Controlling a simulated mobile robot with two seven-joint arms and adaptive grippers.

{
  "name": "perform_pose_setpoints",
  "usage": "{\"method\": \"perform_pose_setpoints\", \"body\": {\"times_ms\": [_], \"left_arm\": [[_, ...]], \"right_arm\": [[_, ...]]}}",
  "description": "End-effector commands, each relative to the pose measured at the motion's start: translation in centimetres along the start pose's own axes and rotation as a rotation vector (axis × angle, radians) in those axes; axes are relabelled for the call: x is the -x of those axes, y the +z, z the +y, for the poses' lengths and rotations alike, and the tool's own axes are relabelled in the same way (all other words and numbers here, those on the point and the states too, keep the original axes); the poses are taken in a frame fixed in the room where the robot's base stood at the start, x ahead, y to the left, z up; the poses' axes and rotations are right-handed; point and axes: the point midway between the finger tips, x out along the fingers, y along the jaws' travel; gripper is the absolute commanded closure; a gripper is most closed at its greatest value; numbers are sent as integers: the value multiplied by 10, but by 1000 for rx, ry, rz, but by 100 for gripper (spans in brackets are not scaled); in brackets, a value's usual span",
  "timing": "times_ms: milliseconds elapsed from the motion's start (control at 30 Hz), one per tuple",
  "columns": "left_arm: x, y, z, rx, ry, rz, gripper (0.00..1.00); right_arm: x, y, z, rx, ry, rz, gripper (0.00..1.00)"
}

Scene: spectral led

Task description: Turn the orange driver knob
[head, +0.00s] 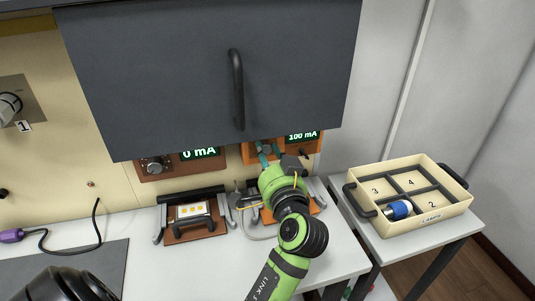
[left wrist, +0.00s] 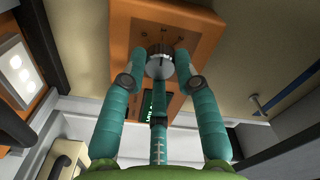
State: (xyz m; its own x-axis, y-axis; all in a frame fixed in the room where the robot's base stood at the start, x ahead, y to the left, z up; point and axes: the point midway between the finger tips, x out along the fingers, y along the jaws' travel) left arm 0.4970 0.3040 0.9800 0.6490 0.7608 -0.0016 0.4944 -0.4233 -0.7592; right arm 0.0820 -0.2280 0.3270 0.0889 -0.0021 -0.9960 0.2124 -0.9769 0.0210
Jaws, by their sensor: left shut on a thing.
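The orange driver (head: 315,146) is on the back panel under the dark cabinet door, its display reading 100 mA. In the left wrist view its orange face (left wrist: 205,30) carries a silvery ridged knob (left wrist: 159,68). My left gripper (head: 266,153) reaches up to it from the green arm. In the left wrist view, the teal fingertips of the gripper (left wrist: 161,60) are closed on both sides of the knob. A third teal finger lies below it and partly covers the green display. In the head view the knob is mostly hidden by the fingers. My right gripper is not in view.
A brown driver (head: 180,165) reading 0 mA is to the left. The dark cabinet door (head: 205,75) hangs just above my gripper. Lamp fixtures (head: 190,212) stand on the bench below. A cream tray (head: 437,212) with a blue-and-white lamp (head: 399,209) is at the right.

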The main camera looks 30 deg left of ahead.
Motion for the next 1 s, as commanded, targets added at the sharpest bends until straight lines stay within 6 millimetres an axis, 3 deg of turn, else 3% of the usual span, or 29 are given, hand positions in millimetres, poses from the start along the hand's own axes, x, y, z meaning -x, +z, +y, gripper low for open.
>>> {"method": "perform_pose_setpoints", "body": {"times_ms": [367,1000], "left_arm": [[-1,-4,-5,-158,-4,4,100],[-2,-6,-7,-729,-10,6,100]], "right_arm": [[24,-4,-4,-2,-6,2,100],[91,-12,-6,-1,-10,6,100]]}}
